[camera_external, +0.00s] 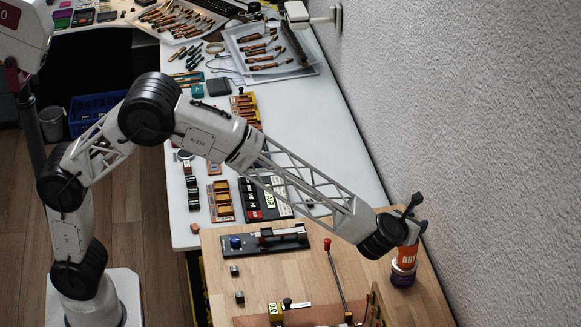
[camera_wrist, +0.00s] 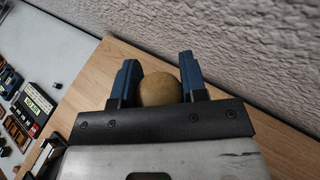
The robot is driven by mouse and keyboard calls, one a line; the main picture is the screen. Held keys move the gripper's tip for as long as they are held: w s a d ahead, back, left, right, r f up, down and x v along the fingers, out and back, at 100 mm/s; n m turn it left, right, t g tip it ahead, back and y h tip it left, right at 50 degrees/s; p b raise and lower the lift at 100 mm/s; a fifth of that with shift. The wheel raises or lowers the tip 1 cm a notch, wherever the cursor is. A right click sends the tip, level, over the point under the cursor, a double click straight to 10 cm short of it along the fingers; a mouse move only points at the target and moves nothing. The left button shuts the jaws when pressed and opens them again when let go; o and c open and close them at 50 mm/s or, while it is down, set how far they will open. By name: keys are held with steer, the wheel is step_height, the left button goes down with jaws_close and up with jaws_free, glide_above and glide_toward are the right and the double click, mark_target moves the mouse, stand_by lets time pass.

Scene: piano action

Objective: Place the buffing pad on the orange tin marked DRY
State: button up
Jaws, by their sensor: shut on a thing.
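The orange tin marked DRY (camera_external: 407,256) stands upright at the right of the wooden bench, close to the wall, with a dark purple band or part at its bottom. My gripper (camera_external: 416,208) is right above and beside the top of the tin. In the wrist view, my gripper (camera_wrist: 157,80) has its two blue fingers either side of a round tan thing, which I take to be the buffing pad (camera_wrist: 158,89). The gripper is shut on it. The tin is hidden in the wrist view. I cannot tell whether the pad touches the tin.
The textured wall (camera_external: 480,120) runs close along the right side. On the wooden bench (camera_external: 300,275) are a red-knobbed rod (camera_external: 333,262), a dark fixture (camera_external: 265,242) and small dark blocks. A white table (camera_external: 330,125) behind holds trays of tools and parts.

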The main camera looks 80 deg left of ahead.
steer(key=shift+f, duration=0.15)
steer(key=o, duration=0.9)
steer(key=v, duration=1.2)
steer(key=shift+r, duration=0.2)
stand_by(0.4)
